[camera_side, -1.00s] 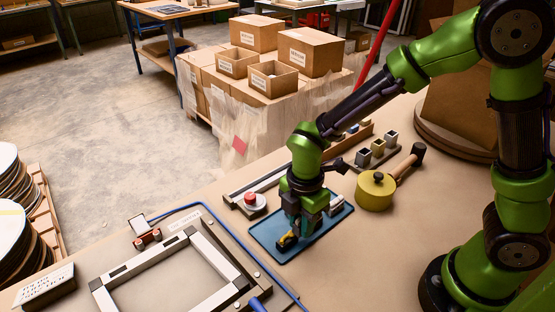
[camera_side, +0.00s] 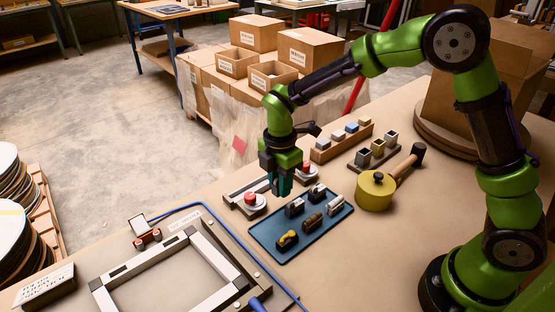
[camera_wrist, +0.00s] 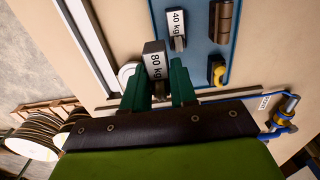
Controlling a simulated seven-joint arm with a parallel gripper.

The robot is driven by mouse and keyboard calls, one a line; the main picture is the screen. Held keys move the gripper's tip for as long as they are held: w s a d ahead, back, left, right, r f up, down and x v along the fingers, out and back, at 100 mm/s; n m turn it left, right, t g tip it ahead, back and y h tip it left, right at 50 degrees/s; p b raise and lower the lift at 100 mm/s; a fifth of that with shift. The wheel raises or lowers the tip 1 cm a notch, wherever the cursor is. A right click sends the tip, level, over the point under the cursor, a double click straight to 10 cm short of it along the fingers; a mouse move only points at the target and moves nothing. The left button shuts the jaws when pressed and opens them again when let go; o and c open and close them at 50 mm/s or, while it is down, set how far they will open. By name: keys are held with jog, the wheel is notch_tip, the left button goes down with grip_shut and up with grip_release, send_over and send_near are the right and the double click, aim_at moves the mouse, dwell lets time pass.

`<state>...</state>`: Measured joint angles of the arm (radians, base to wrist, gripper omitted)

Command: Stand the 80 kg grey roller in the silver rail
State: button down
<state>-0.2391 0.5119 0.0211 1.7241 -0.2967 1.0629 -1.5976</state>
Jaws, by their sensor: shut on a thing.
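My gripper (camera_side: 282,190) is shut on the grey roller marked 80 kg. In the wrist view, the 80 kg roller (camera_wrist: 155,62) sits between the green fingertips (camera_wrist: 160,90), its white label showing. In the side view the fingers mostly hide it. The silver rail (camera_side: 238,190) lies behind the blue tray and partly behind my gripper; a long pale strip at left in the wrist view (camera_wrist: 88,38) looks like it. My gripper is above the bench beside the rail; I cannot tell the exact height.
The blue tray (camera_side: 265,236) holds several pieces, including a yellow one (camera_side: 287,240) and one marked 40 kg (camera_wrist: 176,25). Red knobs on round bases stand near the rail, one at left (camera_side: 250,199).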

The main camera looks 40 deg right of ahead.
send_over(265, 175)
jog(key=s+a, duration=0.2)
jog(key=shift+w+d+f, duration=0.2)
jog(key=shift+f, duration=1.95)
jog(key=shift+f, duration=0.8)
dwell(0.7)
jog(key=c, duration=0.9)
grip_release()
jog(key=shift+s+f, duration=0.1)
jog(key=shift+s, duration=0.05)
jog(key=shift+c, duration=0.6)
jog(key=shift+o, duration=0.4)
notch_tip(265, 175, up, 8)
jog(key=shift+w+f, duration=0.2)
jog(key=shift+f, duration=0.05)
